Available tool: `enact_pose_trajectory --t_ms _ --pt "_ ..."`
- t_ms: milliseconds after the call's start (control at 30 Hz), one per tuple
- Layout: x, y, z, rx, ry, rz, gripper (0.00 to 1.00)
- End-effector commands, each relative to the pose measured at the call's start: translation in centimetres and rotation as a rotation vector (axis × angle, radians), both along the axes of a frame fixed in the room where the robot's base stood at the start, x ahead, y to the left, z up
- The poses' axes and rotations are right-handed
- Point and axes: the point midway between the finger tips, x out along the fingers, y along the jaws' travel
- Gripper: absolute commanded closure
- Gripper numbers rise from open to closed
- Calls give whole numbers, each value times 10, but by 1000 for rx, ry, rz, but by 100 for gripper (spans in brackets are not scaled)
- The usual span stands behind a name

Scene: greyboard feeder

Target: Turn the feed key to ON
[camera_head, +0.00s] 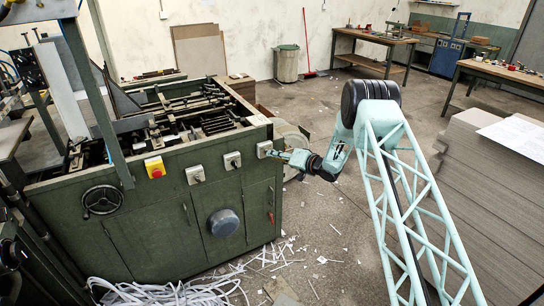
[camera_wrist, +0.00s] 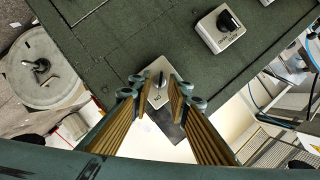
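The rightmost switch plate on the green machine's side, a pale box (camera_head: 265,149) with a small dark key or knob, is by my gripper (camera_head: 277,154) in the head view. The fingers are apart, one on each side of the knob, with visible gaps. Whether they touch the plate, I cannot tell. The plate's lettering is too small to read surely.
The green machine (camera_head: 150,245) also carries another knob switch (camera_head: 232,160), a third switch (camera_head: 195,174), a yellow-and-red stop button (camera_head: 155,167) and a handwheel (camera_head: 102,200). Greyboard stacks (camera_head: 490,190) stand at right. Paper scraps litter the floor.

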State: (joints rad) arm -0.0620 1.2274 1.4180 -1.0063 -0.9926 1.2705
Motion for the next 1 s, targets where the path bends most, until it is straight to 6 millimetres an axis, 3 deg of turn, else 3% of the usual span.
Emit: enact_pose_trajectory --t_ms 600,1000 --pt "-50 -63 24 2 0 0 84" --pt "-62 -76 28 1 0 1 84"
